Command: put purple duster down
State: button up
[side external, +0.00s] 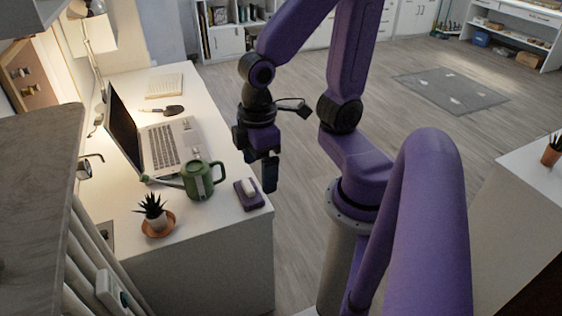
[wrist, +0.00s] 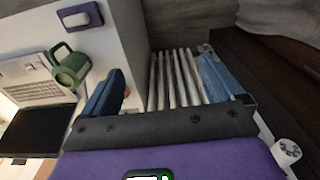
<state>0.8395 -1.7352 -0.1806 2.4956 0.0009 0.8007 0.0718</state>
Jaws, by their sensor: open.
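The purple duster (side external: 249,202), a purple block with a white top part, lies on the white desk (side external: 200,230) near its right front corner. In the wrist view the duster (wrist: 80,17) shows at the upper left on the desk top, outside the space between my fingers. My gripper (side external: 268,172) is at the desk's right edge, just beyond the duster in the side view. In the wrist view my gripper (wrist: 165,85) has its two blue fingers wide apart with nothing between them. The gripper and duster look apart.
A green watering can (side external: 201,181) stands left of the duster, with an open laptop (side external: 160,145) behind it. A potted plant (side external: 156,215) on a saucer stands at the front left. Floor is open right of the desk.

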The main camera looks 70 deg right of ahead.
jog(key=s+n, duration=0.1)
jog(key=s+r+n, duration=0.1)
jog(key=s, duration=0.1)
jog(key=s+r+n, duration=0.1)
jog(key=shift+s, duration=0.4)
jog(key=shift+o, duration=0.5)
jog(key=shift+a, duration=0.1)
